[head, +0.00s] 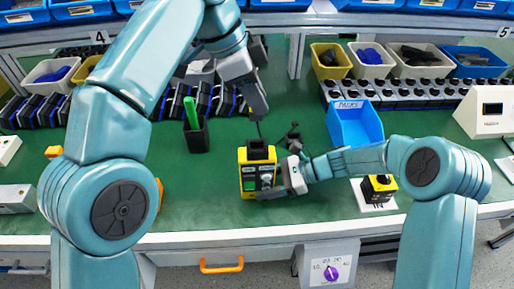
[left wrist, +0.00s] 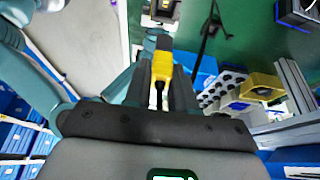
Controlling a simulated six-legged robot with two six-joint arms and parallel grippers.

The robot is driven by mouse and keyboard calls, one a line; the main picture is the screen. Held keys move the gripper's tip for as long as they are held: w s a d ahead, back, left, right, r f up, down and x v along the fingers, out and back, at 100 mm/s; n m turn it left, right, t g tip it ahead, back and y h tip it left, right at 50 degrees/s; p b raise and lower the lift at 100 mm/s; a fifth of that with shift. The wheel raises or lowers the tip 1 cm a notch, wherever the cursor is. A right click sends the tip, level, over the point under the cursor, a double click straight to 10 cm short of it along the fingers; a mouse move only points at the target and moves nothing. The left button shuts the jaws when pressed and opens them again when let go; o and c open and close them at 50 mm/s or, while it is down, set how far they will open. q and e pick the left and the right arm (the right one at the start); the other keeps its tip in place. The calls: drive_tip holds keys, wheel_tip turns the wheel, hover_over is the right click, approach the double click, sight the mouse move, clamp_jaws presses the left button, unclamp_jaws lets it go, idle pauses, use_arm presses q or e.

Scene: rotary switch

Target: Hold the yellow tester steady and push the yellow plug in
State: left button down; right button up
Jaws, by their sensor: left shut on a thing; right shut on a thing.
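The yellow tester (head: 249,182), with a black top and a grey front panel, stands on the green bench in the middle of the head view. My right gripper (head: 291,176) is shut on its right side. My left gripper (head: 258,112) is above the tester, pointing down. In the left wrist view, my left gripper (left wrist: 162,88) is shut on the yellow plug (left wrist: 162,62), which has a dark cable end. The plug cannot be made out in the head view. The tester also shows at the top of the left wrist view (left wrist: 162,8), apart from the plug.
A black holder (head: 196,137) with a green tool stands left of the tester. A blue bin (head: 355,126) stands to the right, behind my right arm. A small yellow-black box (head: 379,187) sits on a white card.

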sight(264, 146)
use_arm(q)
wheel_tip(264, 146, down, 10)
drive_tip(key=shift+d+r, duration=0.1)
idle(0.4)
drive_tip(key=c, duration=0.9)
unclamp_jaws()
drive_tip(key=shift+c, duration=0.2)
drive_tip(key=v, duration=1.2)
